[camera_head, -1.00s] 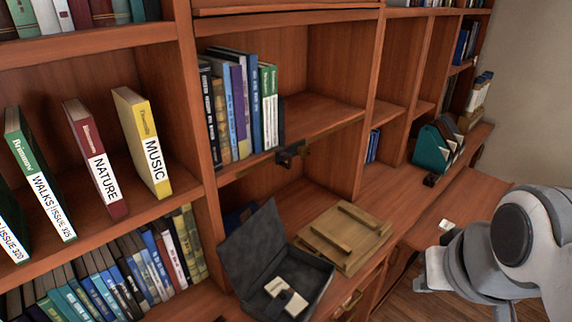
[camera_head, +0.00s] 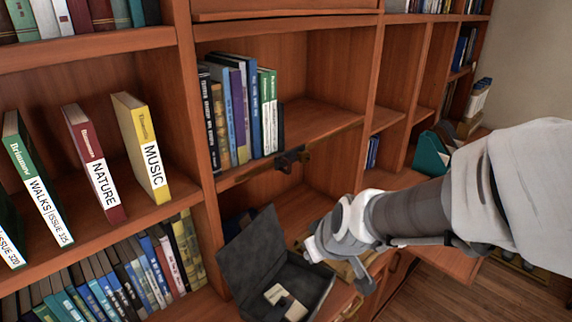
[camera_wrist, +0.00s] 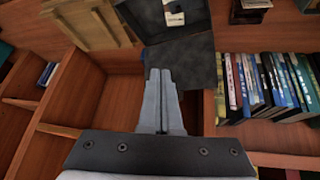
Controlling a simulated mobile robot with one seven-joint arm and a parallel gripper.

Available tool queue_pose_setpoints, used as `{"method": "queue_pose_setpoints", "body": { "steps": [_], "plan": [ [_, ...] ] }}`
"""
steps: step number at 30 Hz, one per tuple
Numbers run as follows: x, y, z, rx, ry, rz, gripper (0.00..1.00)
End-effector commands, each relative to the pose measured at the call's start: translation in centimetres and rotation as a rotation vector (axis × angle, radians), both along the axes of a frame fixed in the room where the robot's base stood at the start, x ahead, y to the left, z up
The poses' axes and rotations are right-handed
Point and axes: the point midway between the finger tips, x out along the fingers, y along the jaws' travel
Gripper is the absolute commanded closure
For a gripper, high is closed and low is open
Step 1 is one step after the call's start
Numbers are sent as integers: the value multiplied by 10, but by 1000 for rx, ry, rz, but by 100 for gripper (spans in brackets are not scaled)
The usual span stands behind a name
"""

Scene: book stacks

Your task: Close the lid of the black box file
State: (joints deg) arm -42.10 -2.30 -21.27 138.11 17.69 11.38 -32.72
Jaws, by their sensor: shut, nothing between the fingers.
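The black box file (camera_head: 262,258) stands on the counter at the lower middle of the head view. Its lid is open and leans back up to the left. A pale card with a dark spot (camera_head: 286,301) lies inside. My gripper (camera_head: 312,250) is just right of the lid, over the box's back right corner; I cannot tell from the head view if it touches. In the wrist view, the fingers of my gripper (camera_wrist: 162,77) are closed together and empty, pointing at the box file (camera_wrist: 185,58).
A wooden slatted crate lid (camera_wrist: 95,28) lies beside the box, partly hidden by my arm in the head view. Upright books (camera_head: 240,110) fill the shelf above. Leaning books (camera_head: 110,270) stand on the left. A teal file holder (camera_head: 430,155) stands farther right.

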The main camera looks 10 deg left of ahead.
Motion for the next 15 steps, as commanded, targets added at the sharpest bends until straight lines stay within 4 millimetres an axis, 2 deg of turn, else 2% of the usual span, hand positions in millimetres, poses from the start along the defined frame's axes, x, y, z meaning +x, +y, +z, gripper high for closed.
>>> {"method": "queue_pose_setpoints", "body": {
  "steps": [1,6,12,15],
  "plan": [
    [4,13,-17,-39,-14,42,100],
    [21,44,-56,-182,-120,163,100],
    [36,75,-91,-397,-292,318,100],
    [41,91,-101,-519,-401,400,100]
  ]
}}
